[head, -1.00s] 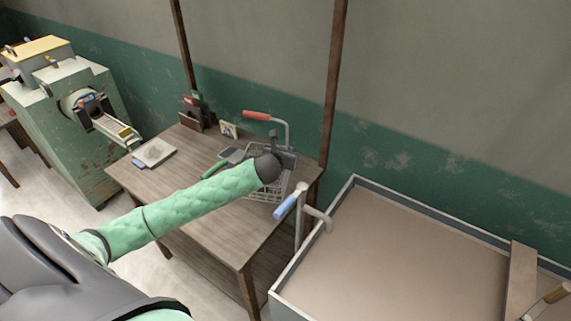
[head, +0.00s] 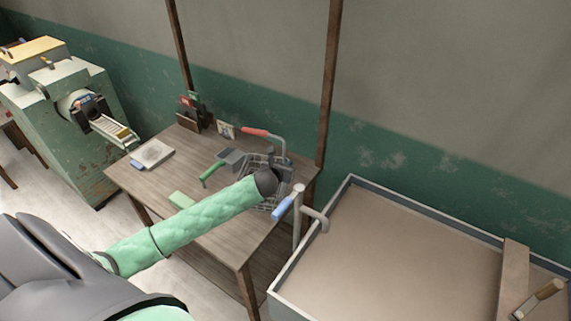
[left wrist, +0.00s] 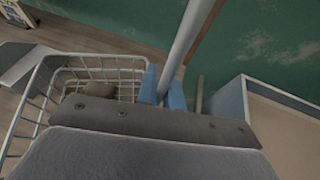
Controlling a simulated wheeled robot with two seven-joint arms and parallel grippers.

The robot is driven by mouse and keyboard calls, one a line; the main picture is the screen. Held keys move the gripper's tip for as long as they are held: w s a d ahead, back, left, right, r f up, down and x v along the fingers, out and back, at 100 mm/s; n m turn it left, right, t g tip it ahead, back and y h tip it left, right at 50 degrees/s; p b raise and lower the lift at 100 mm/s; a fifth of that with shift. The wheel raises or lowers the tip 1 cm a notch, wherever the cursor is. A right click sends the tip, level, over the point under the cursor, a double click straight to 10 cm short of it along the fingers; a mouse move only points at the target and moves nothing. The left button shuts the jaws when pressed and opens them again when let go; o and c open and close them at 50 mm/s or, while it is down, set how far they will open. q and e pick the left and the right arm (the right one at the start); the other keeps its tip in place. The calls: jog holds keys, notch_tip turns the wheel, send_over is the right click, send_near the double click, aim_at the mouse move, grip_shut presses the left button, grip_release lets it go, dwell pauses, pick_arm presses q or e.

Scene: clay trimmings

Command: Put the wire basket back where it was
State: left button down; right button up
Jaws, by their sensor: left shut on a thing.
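The wire basket (head: 254,163) is at the right end of the wooden table, with its grey bar and red grip (head: 254,132) rising at the back. My left gripper (head: 277,170) is over the basket's right side, and its arm hides part of the basket. In the left wrist view, the blue fingers (left wrist: 164,92) are shut on the grey bar, and the wire basket (left wrist: 103,66) lies to the left with a brown lump inside. I cannot tell whether the basket touches the tabletop. My right gripper is out of view.
The wooden table (head: 150,181) holds a green-handled tool (head: 212,171), a green block (head: 182,200) and a pale slab (head: 152,154).

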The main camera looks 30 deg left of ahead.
pick_arm(q)
jog(key=c, duration=1.5)
grip_release()
jog(key=shift+c, duration=0.2)
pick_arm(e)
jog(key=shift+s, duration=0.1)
pick_arm(q)
jog(key=shift+s+r, duration=0.1)
jog(key=shift+s, duration=0.25)
jog(key=b+v, duration=0.4)
jog(key=v, duration=0.7)
jog(key=shift+r, duration=0.2)
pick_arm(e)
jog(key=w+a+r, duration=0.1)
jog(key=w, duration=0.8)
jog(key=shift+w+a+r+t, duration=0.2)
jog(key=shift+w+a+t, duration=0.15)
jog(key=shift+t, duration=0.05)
pick_arm(q)
jog(key=shift+s+d, duration=0.1)
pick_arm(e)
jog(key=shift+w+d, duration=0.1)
